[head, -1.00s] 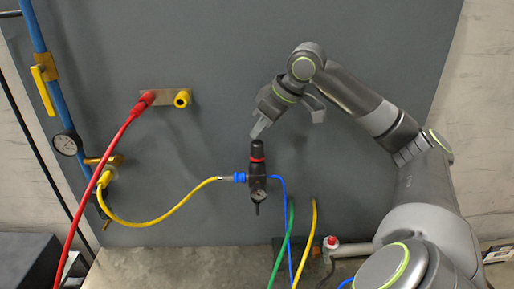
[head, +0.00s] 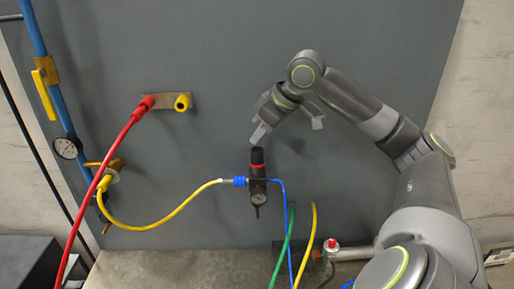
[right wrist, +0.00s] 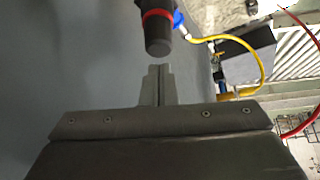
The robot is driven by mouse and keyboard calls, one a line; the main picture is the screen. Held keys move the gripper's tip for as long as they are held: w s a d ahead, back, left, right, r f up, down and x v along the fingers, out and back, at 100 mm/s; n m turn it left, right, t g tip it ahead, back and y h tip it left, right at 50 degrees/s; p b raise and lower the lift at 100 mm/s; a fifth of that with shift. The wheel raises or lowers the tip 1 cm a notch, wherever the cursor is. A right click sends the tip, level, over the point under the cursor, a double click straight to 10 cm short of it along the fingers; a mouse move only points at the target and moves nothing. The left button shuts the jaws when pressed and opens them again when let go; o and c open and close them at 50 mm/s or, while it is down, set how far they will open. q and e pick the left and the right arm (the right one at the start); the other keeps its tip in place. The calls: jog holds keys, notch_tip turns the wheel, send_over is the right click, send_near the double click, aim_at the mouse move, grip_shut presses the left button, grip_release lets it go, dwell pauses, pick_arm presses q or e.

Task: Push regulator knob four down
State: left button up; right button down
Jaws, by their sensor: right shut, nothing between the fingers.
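The regulator (head: 258,185) is a dark upright unit in front of the grey panel, with a red ring, a small gauge and a black knob (head: 257,156) on top. My right gripper (head: 259,134) is shut and empty, with its fingertips just above the knob, pointing down at it. In the right wrist view the closed fingertips (right wrist: 157,69) are close to the round knob end (right wrist: 158,47), with a small gap visible between them. The red ring (right wrist: 157,13) shows beyond the knob. No number shows on the knob. My left gripper is out of view.
A yellow hose (head: 160,227) joins the regulator at left through a blue fitting, and a blue hose leaves at right. Green and yellow hoses rise below. A red hose (head: 110,155), blue pipe and gauge (head: 67,147) are at left. The panel around the knob is clear.

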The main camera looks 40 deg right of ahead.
jog(key=shift+r+p, duration=0.55)
jog(key=shift+r, duration=2)
